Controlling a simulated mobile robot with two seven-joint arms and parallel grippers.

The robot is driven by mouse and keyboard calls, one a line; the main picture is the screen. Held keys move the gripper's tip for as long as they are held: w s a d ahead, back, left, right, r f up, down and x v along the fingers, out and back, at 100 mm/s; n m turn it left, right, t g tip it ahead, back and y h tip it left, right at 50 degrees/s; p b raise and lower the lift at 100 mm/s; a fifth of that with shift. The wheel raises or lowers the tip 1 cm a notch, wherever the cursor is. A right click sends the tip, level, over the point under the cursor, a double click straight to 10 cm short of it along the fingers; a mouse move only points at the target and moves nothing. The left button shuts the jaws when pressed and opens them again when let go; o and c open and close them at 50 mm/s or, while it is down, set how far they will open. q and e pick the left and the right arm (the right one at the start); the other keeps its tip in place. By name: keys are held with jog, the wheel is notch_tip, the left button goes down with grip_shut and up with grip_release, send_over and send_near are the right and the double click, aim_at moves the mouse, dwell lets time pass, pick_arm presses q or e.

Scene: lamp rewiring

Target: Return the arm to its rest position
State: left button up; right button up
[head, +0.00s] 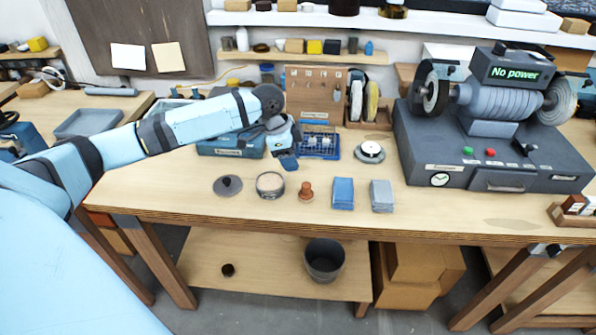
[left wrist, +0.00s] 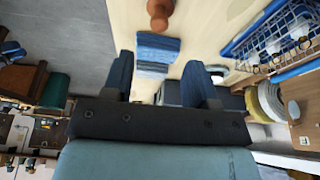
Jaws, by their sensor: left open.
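My left arm reaches in from the left over the workbench (head: 330,222). Its gripper (head: 288,162) hangs above the bench, pointing down, in front of the blue wire tray (head: 322,145). In the left wrist view the two blue fingers of my left gripper (left wrist: 160,80) stand wide apart with nothing between them touching. Beyond the fingers lie the blue folded cloths (left wrist: 158,45) and a wooden knob-like piece (left wrist: 159,12). My right arm and gripper are not in view.
A dark lid (head: 228,186), an open round tin (head: 270,184), blue cloths (head: 343,193) and grey cloths (head: 382,195) lie along the front of the bench. A large grey machine (head: 440,150) reading "No power" stands right. A bin (head: 324,262) is on the lower shelf.

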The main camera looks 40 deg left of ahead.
pick_arm(q)
jog(key=shift+v, duration=1.15)
jog(key=shift+n+t+h, duration=0.4)
jog(key=shift+t+h, duration=0.3)
jog(key=shift+t, duration=0.2)
jog(key=d+f, duration=0.3)
jog(key=s+d+f+p, duration=0.1)
jog(key=d+f, duration=0.2)
jog(key=s+d+f, duration=0.1)
jog(key=d+f, duration=0.2)
jog(key=shift+s+d+f+p, duration=0.15)
jog(key=shift+s+d+p, duration=0.1)
jog(key=shift+d+p, duration=0.1)
jog(key=s+d+f+n+t+h+p, duration=0.1)
jog(key=s+d+f+n+t+p, duration=0.1)
jog(key=s+d+f, duration=0.45)
jog(key=s+d+f+n+t+y+p, duration=0.1)
jog(key=s+d+n+t, duration=0.1)
jog(key=s, duration=0.5)
jog(key=s+d+f+n+t+y+p, duration=0.1)
jog(key=s+d+n+t, duration=0.1)
jog(key=s, duration=0.6)
jog(key=shift+s+d+f+n+t, duration=0.3)
jog(key=shift+n+t, duration=0.3)
jog(key=shift+n, duration=0.3)
